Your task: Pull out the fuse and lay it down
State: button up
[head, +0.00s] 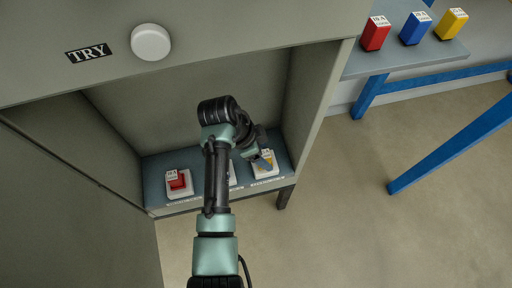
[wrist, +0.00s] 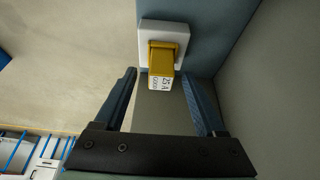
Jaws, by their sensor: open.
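A yellow fuse (wrist: 162,56) with a white label, apparently reading 25 A, sits in a white socket (wrist: 146,33) on the cabinet's blue-grey shelf. In the head view this yellow fuse (head: 268,155) is at the shelf's right end, partly covered by my gripper (head: 260,157). In the wrist view my gripper (wrist: 161,77) is open, with one finger on each side of the fuse's labelled end. The fuse's body lies mostly beyond the fingertips. I see no clear contact. A red fuse (head: 177,181) sits in the left socket. My arm hides most of the middle socket (head: 232,175).
Cabinet side walls (head: 305,95) stand close to my gripper's right. On a grey table (head: 405,63) stand red (head: 375,35), blue (head: 414,29) and yellow (head: 450,24) blocks.

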jog(key=shift+x, duration=0.75)
jog(key=shift+c, duration=0.3)
grip_shut()
jog(key=shift+r, duration=0.1)
dwell(1.4)
jog(key=shift+r+p, duration=1.95)
